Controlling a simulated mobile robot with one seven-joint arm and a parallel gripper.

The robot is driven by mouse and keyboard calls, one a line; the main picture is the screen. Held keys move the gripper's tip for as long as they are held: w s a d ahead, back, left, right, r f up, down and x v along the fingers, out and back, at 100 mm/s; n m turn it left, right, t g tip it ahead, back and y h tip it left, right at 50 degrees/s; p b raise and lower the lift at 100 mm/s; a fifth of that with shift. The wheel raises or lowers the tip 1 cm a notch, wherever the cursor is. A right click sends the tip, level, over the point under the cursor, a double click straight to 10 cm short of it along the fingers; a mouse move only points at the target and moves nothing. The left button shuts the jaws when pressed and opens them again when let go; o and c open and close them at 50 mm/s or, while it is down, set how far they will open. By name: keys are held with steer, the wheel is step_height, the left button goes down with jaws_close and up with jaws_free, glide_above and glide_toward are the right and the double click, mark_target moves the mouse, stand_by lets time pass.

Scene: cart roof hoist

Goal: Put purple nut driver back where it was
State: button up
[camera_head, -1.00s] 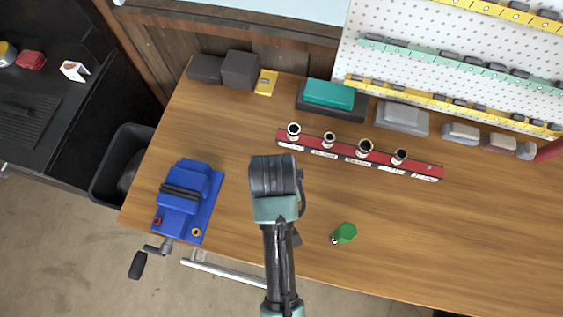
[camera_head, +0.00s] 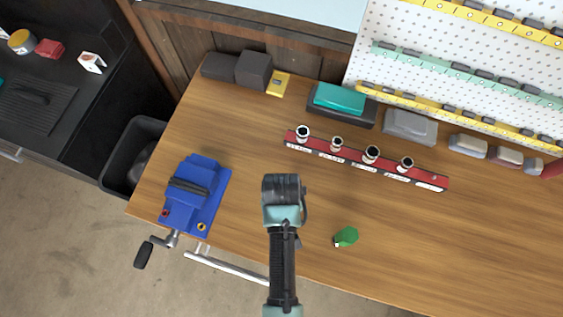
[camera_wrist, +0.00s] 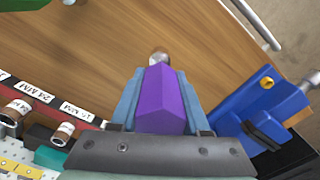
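My gripper (camera_wrist: 160,85) is shut on the purple nut driver (camera_wrist: 160,105), seen in the wrist view. Its purple handle sits between the two blue-grey fingers, and a round metal end shows past it. In the head view my arm hides both, above the bench left of centre. A long red rack (camera_head: 436,178) with white labels lies beyond my wrist to the right. Several metal sockets stand on it; its right end is bare. It also shows at the lower left of the wrist view. A green-handled tool (camera_head: 346,237) lies on the bench to the right of my arm.
A blue vise (camera_head: 192,195) stands at the bench's left front. Grey boxes (camera_head: 253,70), a teal-topped case (camera_head: 340,97) and a pegboard (camera_head: 480,60) line the back. A dark bin (camera_head: 125,160) is left of the bench. The wood (camera_head: 450,240) at right is clear.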

steer(key=o, duration=0.4)
step_height(320, 180, up, 12)
steer(key=shift+f+b, duration=0.25)
steer(key=shift+b, duration=0.3)
steer(key=shift+r+p, duration=0.35)
steer(key=shift+r, duration=0.1)
